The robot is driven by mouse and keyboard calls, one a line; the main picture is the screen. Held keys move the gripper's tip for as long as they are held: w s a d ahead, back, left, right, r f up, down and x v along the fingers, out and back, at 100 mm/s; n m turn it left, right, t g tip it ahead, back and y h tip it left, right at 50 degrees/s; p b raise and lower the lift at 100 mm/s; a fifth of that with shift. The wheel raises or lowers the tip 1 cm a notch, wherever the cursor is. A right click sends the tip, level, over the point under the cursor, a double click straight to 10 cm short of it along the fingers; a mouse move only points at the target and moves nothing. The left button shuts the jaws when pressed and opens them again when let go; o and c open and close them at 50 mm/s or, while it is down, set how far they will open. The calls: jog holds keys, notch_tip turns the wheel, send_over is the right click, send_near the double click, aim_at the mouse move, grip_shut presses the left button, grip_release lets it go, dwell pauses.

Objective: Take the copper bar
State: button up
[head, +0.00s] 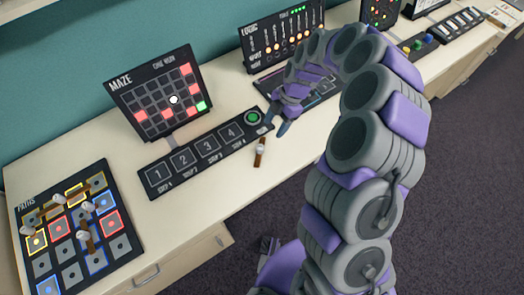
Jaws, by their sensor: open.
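A small copper-brown bar (260,153) with a pale knob near its middle lies on the white counter, just in front of the strip with numbered squares. My gripper (275,124) is open and empty just behind and above the bar, near the right end of that strip. Its fingertips point down and do not appear to touch the bar. Similar brown bars with grey knobs sit on the paths board (70,226) at the lower left.
The numbered strip (195,160) with a green button lies behind the bar. The maze screen (157,93) stands behind it, and the logic panel (282,38) stands farther right.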

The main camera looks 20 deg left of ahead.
aim_at(259, 146)
jog(key=x, duration=0.2)
jog(key=a+x, duration=0.1)
jog(key=x, duration=0.4)
jog(key=shift+a+r+b, duration=0.2)
jog(key=shift+a+b, duration=0.15)
jog(key=shift+b, duration=0.05)
jog(key=shift+a+f, duration=0.25)
jog(key=f, duration=0.1)
jog(key=s+f, duration=0.1)
jog(key=f+b, duration=0.1)
jog(key=shift+s+d+f, duration=0.3)
jog(key=shift+s+f, duration=0.05)
jog(key=shift+s, duration=0.05)
jog(key=shift+a+f, duration=0.25)
jog(key=shift+a, duration=0.6)
jog(key=shift+c, duration=1.4)
jog(key=shift+d, duration=0.6)
jog(key=c, duration=0.6)
jog(key=shift+a, duration=0.15)
grip_shut()
jog(key=shift+a, duration=0.25)
